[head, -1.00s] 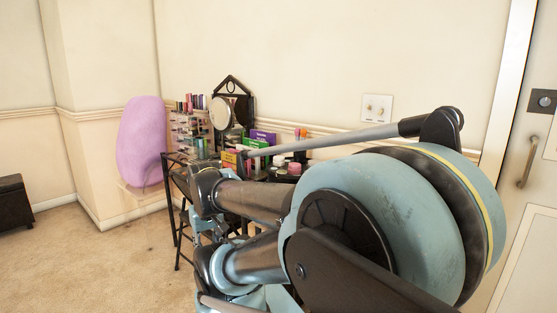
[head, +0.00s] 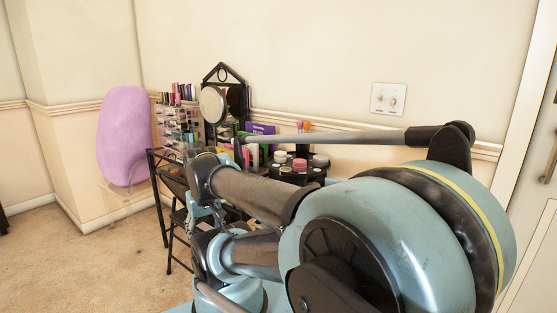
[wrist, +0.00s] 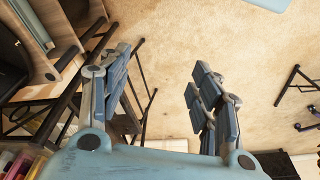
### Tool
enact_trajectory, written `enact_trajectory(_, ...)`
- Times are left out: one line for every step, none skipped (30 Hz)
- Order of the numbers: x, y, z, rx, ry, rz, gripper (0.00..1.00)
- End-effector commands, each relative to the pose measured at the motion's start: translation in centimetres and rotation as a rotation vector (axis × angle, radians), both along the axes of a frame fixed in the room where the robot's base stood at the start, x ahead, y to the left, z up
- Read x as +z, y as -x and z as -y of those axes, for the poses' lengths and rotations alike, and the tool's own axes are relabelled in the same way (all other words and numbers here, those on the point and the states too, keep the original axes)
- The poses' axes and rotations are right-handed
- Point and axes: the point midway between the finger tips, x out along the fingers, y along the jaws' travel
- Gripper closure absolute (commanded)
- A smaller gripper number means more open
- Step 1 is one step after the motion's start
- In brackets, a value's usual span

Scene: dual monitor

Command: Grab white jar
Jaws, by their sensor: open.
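Several small jars with pale and pink lids stand on a dark round stand at the right end of the vanity table in the head view. A whitish jar (head: 280,157) is at the left of this group, and a pale-lidded jar (head: 320,160) is at the right; I cannot tell which is the white jar. My gripper (wrist: 160,62) is open and empty in the wrist view, its two fingers wide apart above the carpet. No jar shows between them. My arm hides much of the table in the head view.
The black-framed table holds an oval mirror (head: 213,104), a cosmetics rack (head: 177,125) and a purple box (head: 262,130). A pink rounded object (head: 125,135) stands left. Dark metal legs (wrist: 145,115) are close to my fingers. Carpet (head: 80,255) is clear at left.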

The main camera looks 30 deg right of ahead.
Motion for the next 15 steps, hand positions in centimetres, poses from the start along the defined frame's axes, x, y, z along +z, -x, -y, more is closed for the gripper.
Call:
enact_trajectory(0.7,-0.5,0.2,-0.035,-0.009,-0.002,0.29)
enact_trajectory(1.3,-0.9,0.3,-0.063,-0.017,-0.004,0.29)
enact_trajectory(2.0,-1.4,0.7,-0.113,-0.030,-0.008,0.29)
enact_trajectory(2.8,-2.0,1.0,-0.156,-0.039,-0.011,0.29)
enact_trajectory(3.5,-2.5,1.3,-0.202,-0.051,-0.015,0.29)
enact_trajectory(4.7,-3.3,1.8,-0.272,-0.070,-0.020,0.29)
enact_trajectory(5.6,-3.9,2.2,-0.327,-0.085,-0.024,0.29)
enact_trajectory(6.4,-4.6,2.7,-0.384,-0.099,-0.029,0.29)
enact_trajectory(7.6,-5.5,3.3,-0.461,-0.121,-0.034,0.29)
enact_trajectory(8.5,-6.2,3.9,-0.518,-0.136,-0.038,0.29)
enact_trajectory(9.3,-6.9,4.5,-0.575,-0.151,-0.042,0.29)
enact_trajectory(10.4,-7.8,5.3,-0.651,-0.172,-0.048,0.29)
enact_trajectory(11.1,-8.5,5.9,-0.707,-0.188,-0.052,0.29)
enact_trajectory(11.9,-9.1,6.6,-0.764,-0.203,-0.056,0.29)
enact_trajectory(12.9,-10.0,7.6,-0.840,-0.223,-0.061,0.29)
